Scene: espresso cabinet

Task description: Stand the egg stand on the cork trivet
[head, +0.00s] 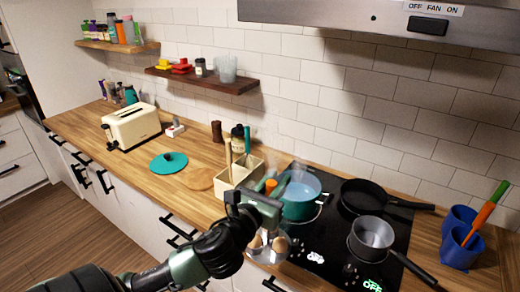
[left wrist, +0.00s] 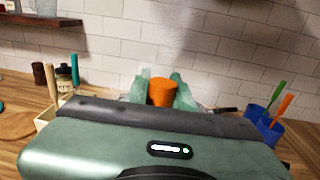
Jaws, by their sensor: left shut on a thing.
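My left gripper (head: 262,196) is shut on the orange knob (head: 271,186) of the egg stand. In the left wrist view the same orange knob (left wrist: 162,93) sits between my green fingertips (left wrist: 161,84). Below my gripper in the head view hang the eggs and lower part of the egg stand (head: 267,254), partly hidden by my gripper, at the counter's front edge near the hob. The cork trivet (head: 200,179) is a round tan disc on the counter, left of the wooden utensil box, with nothing on it. My right gripper is not in view.
The utensil box (head: 238,174) stands between the trivet and the hob. A teal pot (head: 300,196) steams just right of my gripper, with a grey saucepan (head: 371,238) and black pan (head: 366,197) beyond. A teal lid (head: 168,162) and toaster (head: 131,126) are left of the trivet.

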